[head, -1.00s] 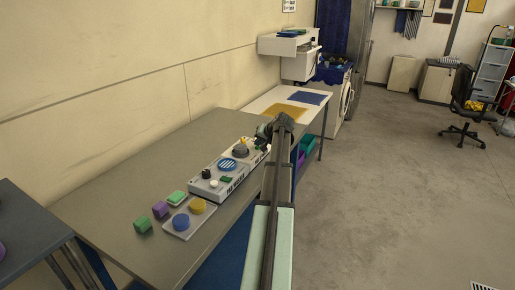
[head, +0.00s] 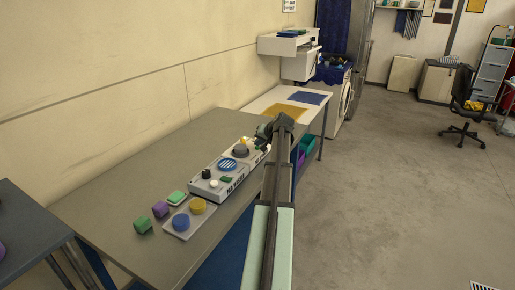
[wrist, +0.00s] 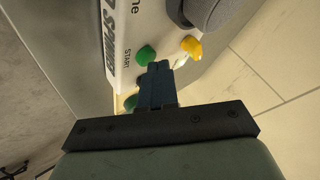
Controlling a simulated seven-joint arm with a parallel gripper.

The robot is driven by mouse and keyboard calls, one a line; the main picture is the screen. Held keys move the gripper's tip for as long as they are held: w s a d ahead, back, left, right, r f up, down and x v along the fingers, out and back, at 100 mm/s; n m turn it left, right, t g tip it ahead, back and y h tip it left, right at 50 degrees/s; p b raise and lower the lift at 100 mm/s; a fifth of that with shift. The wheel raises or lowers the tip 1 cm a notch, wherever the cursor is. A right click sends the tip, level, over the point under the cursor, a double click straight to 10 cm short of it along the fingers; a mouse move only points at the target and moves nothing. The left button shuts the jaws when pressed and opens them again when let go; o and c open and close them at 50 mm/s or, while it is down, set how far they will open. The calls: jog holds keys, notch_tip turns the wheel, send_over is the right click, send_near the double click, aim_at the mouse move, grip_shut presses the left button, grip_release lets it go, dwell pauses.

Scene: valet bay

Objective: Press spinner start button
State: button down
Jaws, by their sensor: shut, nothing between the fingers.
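The spinner unit is a pale box (wrist: 128,45) with "START" lettering and part of the word "SPINNER" in the wrist view. The green start button (wrist: 146,55) stands out from its face beside the lettering. My gripper (wrist: 158,66) is shut and empty, its fingertips just below and slightly right of the green button; I cannot tell whether they touch it. A yellow part (wrist: 192,47) and a dark grey round part (wrist: 207,12) lie to the right. In the head view my gripper (head: 264,132) is at the unit's far end, and the start button is hidden there.
In the head view, a control box (head: 206,190) with a blue striped disc lies nearer along the grey table (head: 130,190). A tray (head: 176,234) with blue and yellow discs and several coloured blocks lie at the near end. The wall runs along the left.

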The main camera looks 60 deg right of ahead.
jog(key=shift+r, duration=0.6)
jog(key=shift+r, duration=2.5)
jog(key=shift+w, duration=0.1)
